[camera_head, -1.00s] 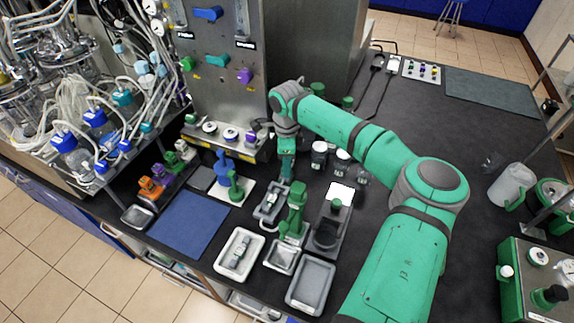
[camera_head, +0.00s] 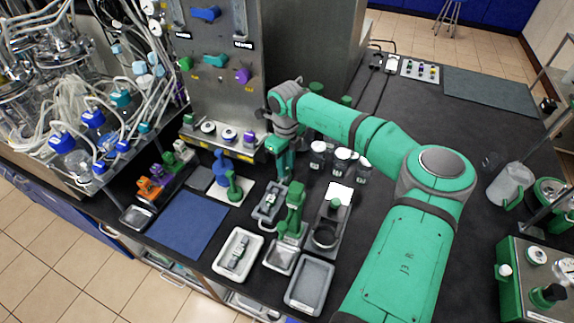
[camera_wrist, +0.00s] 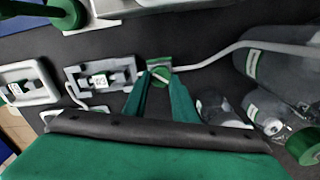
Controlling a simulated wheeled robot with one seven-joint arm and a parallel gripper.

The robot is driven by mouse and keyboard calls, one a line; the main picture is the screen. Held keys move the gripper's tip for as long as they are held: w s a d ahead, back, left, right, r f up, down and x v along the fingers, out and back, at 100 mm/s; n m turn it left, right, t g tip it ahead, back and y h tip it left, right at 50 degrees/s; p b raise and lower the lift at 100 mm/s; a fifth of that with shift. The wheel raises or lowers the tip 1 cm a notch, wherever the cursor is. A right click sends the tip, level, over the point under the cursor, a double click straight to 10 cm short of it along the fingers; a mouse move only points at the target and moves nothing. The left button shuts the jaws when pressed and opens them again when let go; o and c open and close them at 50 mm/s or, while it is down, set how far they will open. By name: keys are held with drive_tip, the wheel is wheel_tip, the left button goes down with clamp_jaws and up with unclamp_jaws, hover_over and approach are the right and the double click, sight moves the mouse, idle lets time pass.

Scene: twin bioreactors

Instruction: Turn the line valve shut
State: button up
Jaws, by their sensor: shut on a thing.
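The line valve (camera_wrist: 159,73) is a small green round knob with a pale stripe, on a pale tube that runs off to the right in the wrist view. The stripe looks slanted to the tube. My gripper (camera_wrist: 161,82) has its two green fingers closed on the knob, one on each side. In the head view my gripper (camera_head: 284,172) points down at the bench behind the small trays, and the valve is hidden there behind the gripper and the green stand.
A grey tray with a clamp-like part (camera_wrist: 101,79) lies left of the valve. Clear bottles (camera_head: 341,160) stand close on the right. A green upright stand (camera_head: 293,210) is in front. The steel panel (camera_head: 215,95) rises behind.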

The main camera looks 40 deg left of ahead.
drive_tip(key=m, duration=0.3)
drive_tip(key=shift+w+d, duration=0.15)
drive_tip(key=shift+w, duration=0.1)
drive_tip(key=m, duration=0.4)
drive_tip(key=shift+s+a, duration=0.2)
drive_tip(key=shift+s, duration=0.05)
drive_tip(key=m, duration=0.2)
drive_tip(key=shift+m, duration=0.3)
drive_tip(key=shift+w+m, duration=0.1)
drive_tip(key=shift+m, duration=0.2)
drive_tip(key=shift+w+d, duration=0.1)
drive_tip(key=o, duration=1)
drive_tip(key=shift+s, duration=0.3)
drive_tip(key=shift+o, duration=0.2)
drive_tip(key=shift+r, duration=0.1)
